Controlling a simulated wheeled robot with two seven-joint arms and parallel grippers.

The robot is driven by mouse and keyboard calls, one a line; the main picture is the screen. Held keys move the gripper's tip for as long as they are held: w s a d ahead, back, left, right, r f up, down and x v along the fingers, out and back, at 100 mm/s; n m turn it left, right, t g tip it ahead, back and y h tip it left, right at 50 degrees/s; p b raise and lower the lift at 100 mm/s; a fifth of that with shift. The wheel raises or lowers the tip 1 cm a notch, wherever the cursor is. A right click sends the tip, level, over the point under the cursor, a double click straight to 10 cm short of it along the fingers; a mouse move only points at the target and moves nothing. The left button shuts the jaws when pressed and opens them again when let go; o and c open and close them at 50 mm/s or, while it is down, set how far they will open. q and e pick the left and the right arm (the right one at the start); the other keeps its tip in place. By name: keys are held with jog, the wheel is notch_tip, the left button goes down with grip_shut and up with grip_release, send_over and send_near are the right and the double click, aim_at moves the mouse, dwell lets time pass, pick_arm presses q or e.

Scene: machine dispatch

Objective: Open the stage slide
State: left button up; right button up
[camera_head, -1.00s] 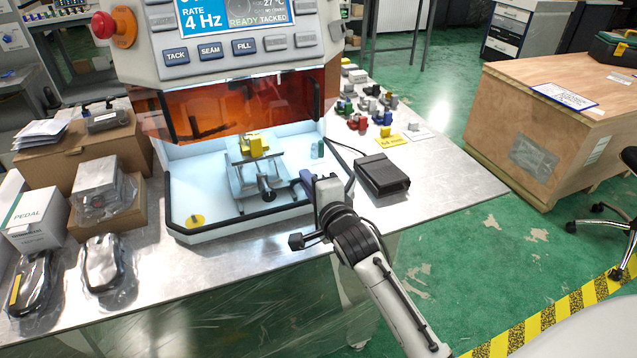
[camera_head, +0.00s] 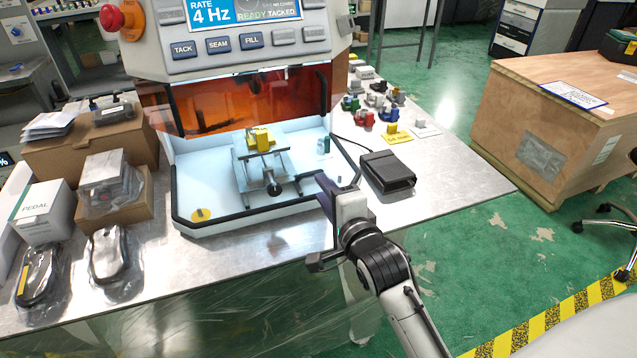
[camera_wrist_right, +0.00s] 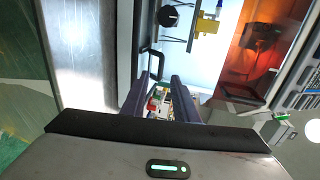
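The stage slide (camera_head: 247,178) is a pale plate on a white base inside the laser machine, with a yellow part (camera_head: 260,139) clamped on it. A round black knob (camera_head: 273,188) is at its front. In the right wrist view the knob (camera_wrist_right: 170,16) and yellow part (camera_wrist_right: 206,24) show near the top. My right gripper (camera_head: 339,182) is to the right of the knob, by the machine's front right corner, apart from the knob. In the right wrist view its fingers (camera_wrist_right: 158,92) are spread, with no held object visible. My left gripper is not in view.
A black-rimmed tray edge (camera_head: 255,213) borders the work area, and an orange window (camera_head: 250,100) hangs above it. A black foot pedal (camera_head: 388,172) lies right of my gripper. Boxes and wrapped goods (camera_head: 112,185) stand at left. A wooden crate (camera_head: 550,120) is at right.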

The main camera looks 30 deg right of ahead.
jog(key=shift+s+r, duration=0.1)
jog(key=shift+s, duration=0.25)
